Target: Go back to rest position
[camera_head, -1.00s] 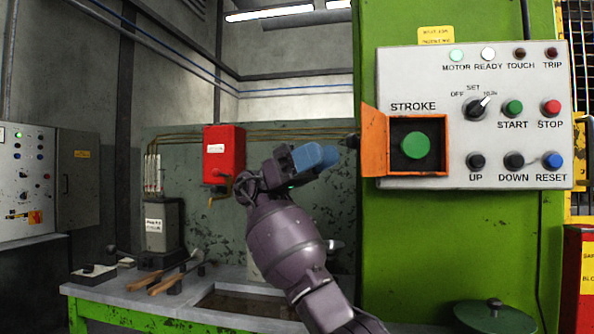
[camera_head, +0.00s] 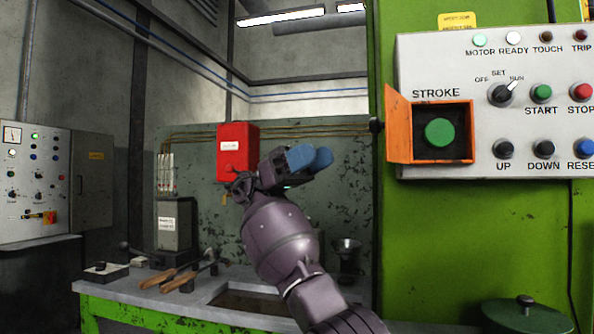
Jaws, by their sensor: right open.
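My right gripper (camera_head: 308,158) has blue fingertips and stands in the middle of the head view, at the end of my purple-grey arm. It is open, and nothing shows between its fingers. It is apart from the press control panel (camera_head: 470,180) on its right. The panel's orange STROKE box (camera_head: 399,135) has its door open, with a green button (camera_head: 439,132) inside. The selector knob (camera_head: 500,95) points towards RUN. The MOTOR (camera_head: 479,40) and READY lamps look lit. My left gripper is not in view.
A green-framed bench (camera_head: 150,308) with wood-handled tools (camera_head: 165,278) lies at lower left. A red box (camera_head: 237,150) hangs on the back panel behind my gripper. A grey control cabinet (camera_head: 35,215) stands at far left. The green press column (camera_head: 430,240) is on the right.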

